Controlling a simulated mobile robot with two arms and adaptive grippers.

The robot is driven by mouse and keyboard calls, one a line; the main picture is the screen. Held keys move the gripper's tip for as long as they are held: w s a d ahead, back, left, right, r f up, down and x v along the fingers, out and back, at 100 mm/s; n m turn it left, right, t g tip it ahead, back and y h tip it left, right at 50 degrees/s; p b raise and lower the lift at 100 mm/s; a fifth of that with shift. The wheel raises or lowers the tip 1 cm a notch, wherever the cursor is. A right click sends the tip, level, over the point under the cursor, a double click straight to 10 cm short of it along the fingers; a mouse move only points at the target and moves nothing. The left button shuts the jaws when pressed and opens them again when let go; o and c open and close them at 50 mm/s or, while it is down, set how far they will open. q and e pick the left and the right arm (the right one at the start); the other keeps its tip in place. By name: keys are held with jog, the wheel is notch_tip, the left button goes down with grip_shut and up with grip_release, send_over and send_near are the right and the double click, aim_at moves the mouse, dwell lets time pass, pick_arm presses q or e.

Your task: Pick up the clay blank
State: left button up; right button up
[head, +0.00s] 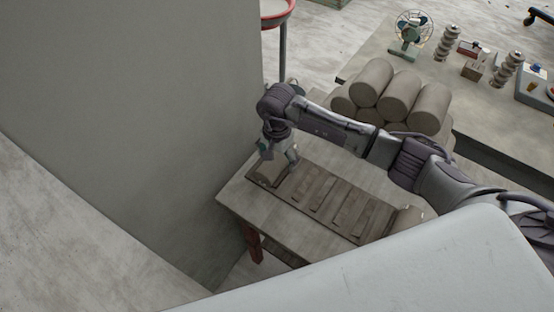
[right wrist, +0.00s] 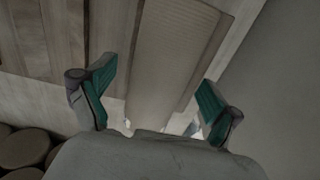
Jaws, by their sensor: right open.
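A pale grey-brown clay blank (right wrist: 172,50) lies lengthwise in the right wrist view, between the two green-padded fingers of my right gripper (right wrist: 157,78). The fingers are spread apart, with a gap visible on each side of the blank. In the head view my right gripper (head: 279,157) points down over the left end of a slatted wooden board, where the blank (head: 267,172) shows partly behind it. The near end of the blank is hidden by the gripper body in the wrist view. My left gripper is not in view.
The board (head: 338,200) with raised slats lies on a wooden table (head: 242,195). A similar clay roll (head: 406,221) lies at its right end. Several clay logs (head: 400,95) are stacked behind. A grey wall or panel (head: 180,90) rises close to the left of the table.

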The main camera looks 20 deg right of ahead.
jog(key=c, duration=1.7)
jog(key=shift+w, duration=0.1)
grip_shut()
jog(key=shift+r, duration=0.15)
